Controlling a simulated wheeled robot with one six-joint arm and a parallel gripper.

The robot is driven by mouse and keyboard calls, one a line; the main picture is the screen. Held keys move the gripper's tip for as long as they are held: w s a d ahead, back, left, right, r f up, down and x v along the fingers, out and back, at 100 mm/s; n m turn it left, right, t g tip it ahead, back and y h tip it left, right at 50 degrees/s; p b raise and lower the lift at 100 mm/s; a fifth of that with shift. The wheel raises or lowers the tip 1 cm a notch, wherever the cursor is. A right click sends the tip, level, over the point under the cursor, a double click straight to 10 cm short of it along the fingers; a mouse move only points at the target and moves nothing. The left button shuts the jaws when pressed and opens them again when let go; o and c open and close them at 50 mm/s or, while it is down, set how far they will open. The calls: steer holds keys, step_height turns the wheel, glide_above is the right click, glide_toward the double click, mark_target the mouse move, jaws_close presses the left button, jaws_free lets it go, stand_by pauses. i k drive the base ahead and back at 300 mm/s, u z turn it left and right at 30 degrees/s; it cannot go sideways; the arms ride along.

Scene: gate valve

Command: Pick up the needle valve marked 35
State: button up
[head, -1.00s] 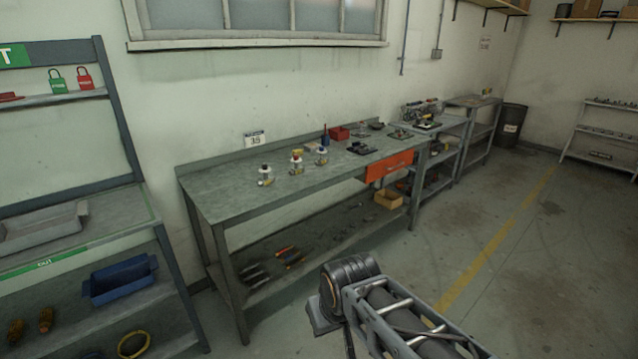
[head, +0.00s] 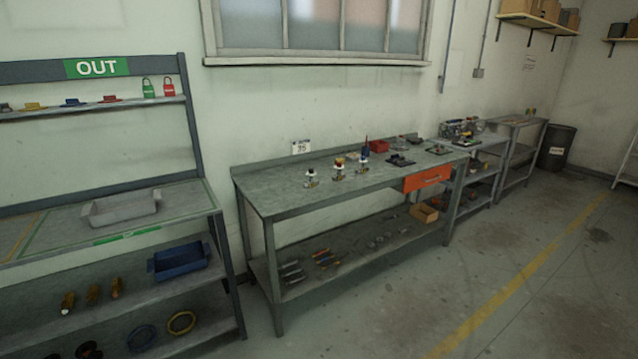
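Several small valves stand in a row on the grey workbench (head: 262,192). The left valve (head: 311,179) has a white and dark top, the middle valve (head: 339,170) has a white body with an orange-brown top, and the right valve (head: 364,157) has a blue top. A white wall sign reading 35 (head: 301,147) is behind the bench. Markings on the valves themselves are too small to read, so I cannot tell which one bears 35. My gripper is not in view.
A shelf rack with a green OUT sign (head: 97,67) stands at the left, holding a grey tray (head: 124,208) and a blue bin (head: 181,261). An orange drawer (head: 427,178) hangs under the bench. The floor in front, with its yellow line (head: 520,280), is clear.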

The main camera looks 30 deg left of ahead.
mark_target(312, 183)
steer(key=u, duration=0.1)
steer(key=i, duration=1.8)
steer(key=u, duration=0.8)
steer(key=i, duration=1.1)
steer(key=u, duration=1.65)
steer(key=i, duration=0.8)
steer(key=u, duration=0.8)
